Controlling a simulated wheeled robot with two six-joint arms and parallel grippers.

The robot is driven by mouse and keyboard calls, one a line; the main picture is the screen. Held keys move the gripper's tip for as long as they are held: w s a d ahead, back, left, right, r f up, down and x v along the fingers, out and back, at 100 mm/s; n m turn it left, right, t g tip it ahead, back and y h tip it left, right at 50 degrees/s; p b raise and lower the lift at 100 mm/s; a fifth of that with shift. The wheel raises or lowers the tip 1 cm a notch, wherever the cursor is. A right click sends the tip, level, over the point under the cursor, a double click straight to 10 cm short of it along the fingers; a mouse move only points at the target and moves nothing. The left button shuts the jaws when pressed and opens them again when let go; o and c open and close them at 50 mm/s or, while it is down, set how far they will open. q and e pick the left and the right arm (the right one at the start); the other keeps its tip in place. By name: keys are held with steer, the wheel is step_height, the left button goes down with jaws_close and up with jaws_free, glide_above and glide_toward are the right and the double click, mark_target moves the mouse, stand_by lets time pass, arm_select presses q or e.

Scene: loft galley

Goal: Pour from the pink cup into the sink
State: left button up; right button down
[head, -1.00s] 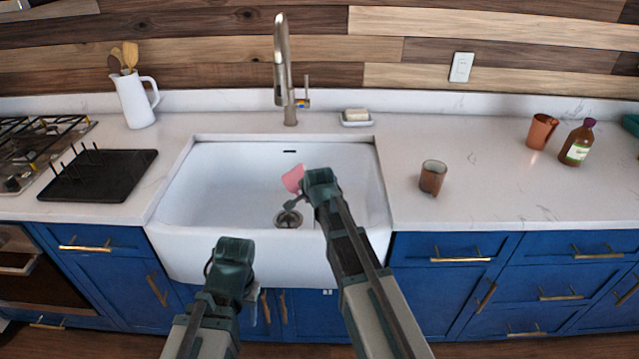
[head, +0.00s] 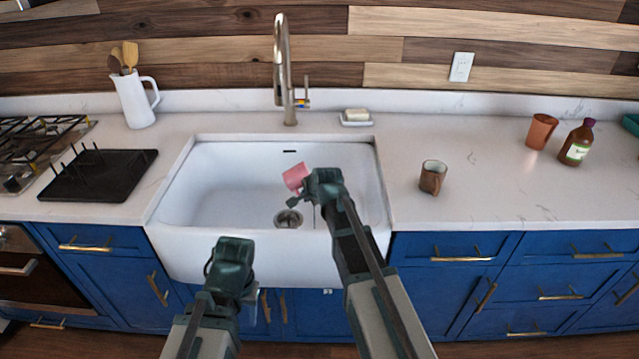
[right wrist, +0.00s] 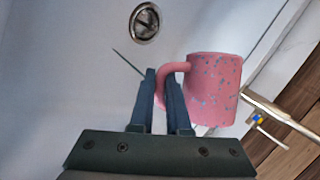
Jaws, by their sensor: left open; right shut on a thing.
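The pink speckled cup (head: 295,177) is held in the air over the white sink (head: 215,190), tilted in the head view. My right gripper (head: 306,189) is shut on the cup's handle. The right wrist view shows the fingers (right wrist: 170,95) closed around the handle, with the cup body (right wrist: 214,88) just to their right. The inside of the cup is hidden, so I cannot tell whether it holds anything. My left gripper (head: 232,252) is open and empty, low in front of the sink's front edge.
The faucet (head: 284,75) stands behind the sink, and the drain (head: 288,219) lies below the cup. A brown mug (head: 433,178), orange cup (head: 541,131) and bottle (head: 577,143) stand on the right counter. A black rack (head: 98,178) and white pitcher (head: 133,103) are left.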

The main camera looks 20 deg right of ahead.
steer(key=shift+r+y, duration=0.15)
steer(key=shift+y, duration=0.15)
stand_by(0.5)
steer(key=shift+d+r+m+y, duration=0.3)
steer(key=shift+d+m+y, duration=0.2)
steer(key=shift+y, duration=0.3)
stand_by(0.7)
steer(key=shift+r+m+t+y+b, duration=0.4)
steer(key=shift+y+b, duration=0.35)
steer(key=shift+y, duration=0.25)
stand_by(0.9)
steer(key=shift+a, duration=0.1)
steer(key=shift+a+h+p, duration=0.15)
steer(key=shift+h+p, duration=0.2)
steer(key=shift+h, duration=0.05)
steer(key=shift+f+n+h, duration=0.3)
steer(key=shift+n+h, duration=0.1)
steer(key=shift+a+f+h, duration=0.25)
steer(key=shift+a+h, duration=0.1)
steer(key=shift+h, duration=0.05)
steer(key=shift+f+n+g+h, duration=0.15)
steer(key=shift+n+g+h, duration=0.15)
